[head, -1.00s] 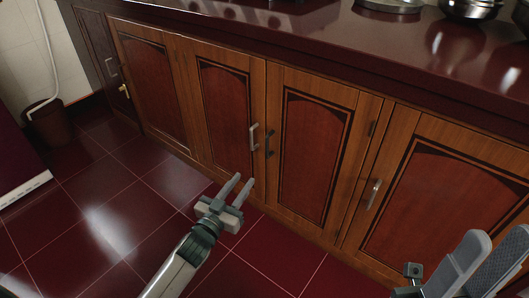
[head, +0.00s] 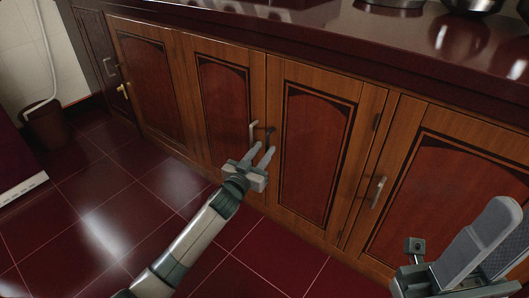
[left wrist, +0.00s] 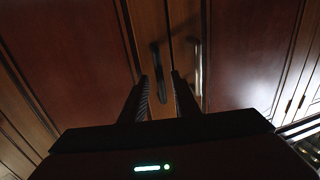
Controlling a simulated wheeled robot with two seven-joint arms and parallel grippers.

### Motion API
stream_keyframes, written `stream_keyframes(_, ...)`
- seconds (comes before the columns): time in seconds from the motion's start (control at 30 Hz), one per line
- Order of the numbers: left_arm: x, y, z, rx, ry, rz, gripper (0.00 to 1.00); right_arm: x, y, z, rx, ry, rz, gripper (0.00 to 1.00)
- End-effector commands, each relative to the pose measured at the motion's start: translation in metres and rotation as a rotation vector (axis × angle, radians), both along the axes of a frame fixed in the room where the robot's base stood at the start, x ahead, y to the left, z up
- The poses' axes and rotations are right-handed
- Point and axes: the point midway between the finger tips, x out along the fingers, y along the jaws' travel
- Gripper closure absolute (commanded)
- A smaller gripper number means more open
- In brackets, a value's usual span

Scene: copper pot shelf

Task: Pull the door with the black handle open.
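The door with the black handle (head: 312,150) is a closed wooden cabinet door with a dark red panel, in the middle of the head view. Its black handle (head: 269,136) is near its left edge and also shows in the left wrist view (left wrist: 158,72). My left gripper (head: 262,152) is open, with its fingertips just in front of the handle. In the left wrist view, the black handle appears between the two fingers (left wrist: 161,82), and I see no grip on it. My right gripper (head: 511,220) is at the lower right, away from the door, and looks open.
A silver handle (head: 253,132) on the neighbouring door is close beside the black one. Another silver handle (head: 378,192) is on the door to the right. The dark red countertop (head: 330,40) overhangs the doors and bears metal pots. The tiled floor (head: 110,225) is clear.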

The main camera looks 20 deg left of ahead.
Motion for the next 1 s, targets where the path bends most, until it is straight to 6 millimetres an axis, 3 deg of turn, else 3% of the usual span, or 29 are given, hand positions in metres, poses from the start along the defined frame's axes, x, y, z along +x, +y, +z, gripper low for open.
stream_keyframes(0.2,0.0127,-0.0016,0.0003,0.001,-0.001,0.001,0.72,-0.0049,-0.0007,0.0046,0.003,-0.026,0.005,0.69)
stream_keyframes(0.5,0.0135,-0.002,0.0007,0.001,0.0,0.0,0.72,-0.0033,0.0005,0.0059,0.002,-0.027,0.007,0.69)
stream_keyframes(0.63,0.0134,-0.0019,0.0007,0.0,0.0,0.0,1.0,-0.0029,0.0007,0.0051,0.002,-0.027,0.007,0.69)
stream_keyframes(1.0,0.0099,-0.0012,0.0007,-0.001,0.0,0.009,1.0,-0.0019,0.0005,0.0024,0.003,-0.011,0.006,0.69)
